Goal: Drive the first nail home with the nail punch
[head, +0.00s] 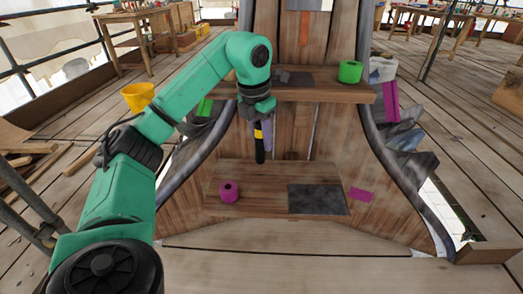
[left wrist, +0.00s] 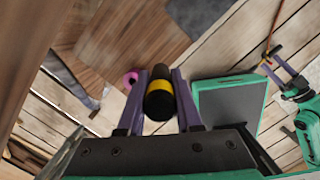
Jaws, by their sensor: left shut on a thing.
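My left gripper (head: 265,132) is shut on the nail punch (head: 260,150), a black cylinder with a yellow band. It holds the punch upright, tip down, in front of the wooden spire (head: 295,140), just below the upper shelf. In the left wrist view the punch (left wrist: 159,98) sits between the two purple fingers. What looks like my right gripper (left wrist: 278,68) shows at the right of the left wrist view, near a thin orange-brown rod; its jaws are too small to judge. I cannot make out any nail in either view.
The upper shelf (head: 310,90) carries a green roll (head: 350,72) and a grey piece. The lower ledge (head: 255,195) holds a magenta roll (head: 228,191) and a dark grey sheet (head: 318,199). A yellow bucket (head: 138,97) stands at left. Floor in front is clear.

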